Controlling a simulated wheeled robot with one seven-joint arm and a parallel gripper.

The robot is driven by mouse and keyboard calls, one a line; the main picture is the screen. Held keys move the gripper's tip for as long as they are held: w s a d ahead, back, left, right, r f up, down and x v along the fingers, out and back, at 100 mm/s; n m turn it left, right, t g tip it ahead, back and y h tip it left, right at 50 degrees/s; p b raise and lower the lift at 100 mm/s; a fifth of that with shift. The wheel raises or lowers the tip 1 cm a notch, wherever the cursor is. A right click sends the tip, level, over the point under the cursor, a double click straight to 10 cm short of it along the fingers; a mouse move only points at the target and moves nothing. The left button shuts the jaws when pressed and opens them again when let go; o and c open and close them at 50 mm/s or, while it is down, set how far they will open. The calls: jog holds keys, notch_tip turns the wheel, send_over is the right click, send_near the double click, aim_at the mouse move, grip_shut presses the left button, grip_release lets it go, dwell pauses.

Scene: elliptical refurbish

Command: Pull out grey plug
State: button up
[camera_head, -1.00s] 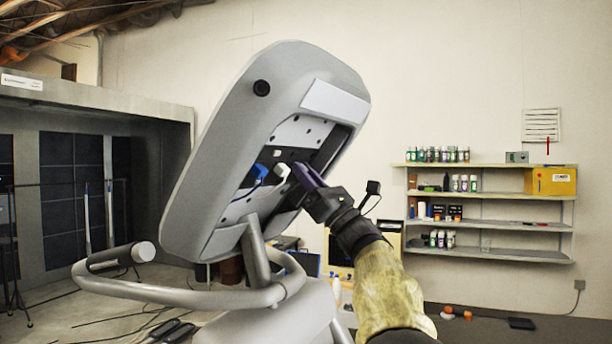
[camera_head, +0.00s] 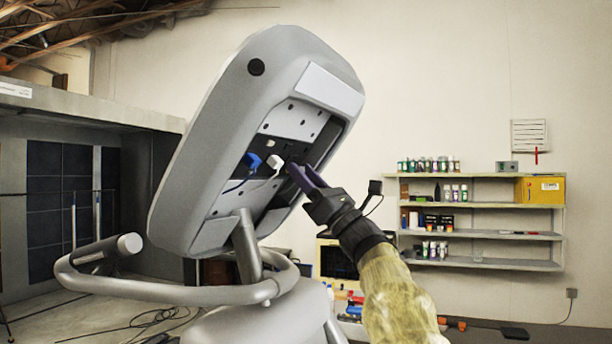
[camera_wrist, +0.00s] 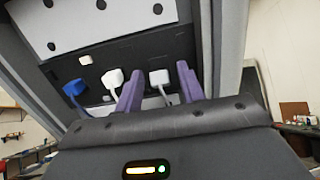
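A row of plugs sits in the dark recessed panel (camera_wrist: 140,52) on the back of the tilted console. In the wrist view a pale, whitish-grey plug (camera_wrist: 159,77) with a cord shows between my two purple fingers. A white plug (camera_wrist: 113,77) is just left of the left finger, and a blue plug (camera_wrist: 74,88) is farther left. My gripper (camera_wrist: 157,80) is open, fingers pointing at the panel; I cannot tell how far the fingertips are from the pale plug. In the head view my gripper (camera_head: 299,172) is right of the white plug (camera_head: 276,162) and blue plug (camera_head: 252,160); the pale plug is hidden.
The grey console housing (camera_head: 215,130) surrounds the recess, and its side wall (camera_wrist: 232,50) stands close to the right finger. A handlebar (camera_head: 170,290) curves below. Shelves (camera_head: 480,205) with bottles and a yellow box (camera_head: 540,190) stand far to the right.

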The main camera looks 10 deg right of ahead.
dwell(0.3)
jog(key=b+v, duration=1.1)
jog(key=v, duration=0.6)
jog(key=shift+s, duration=0.15)
jog(key=shift+f, duration=0.15)
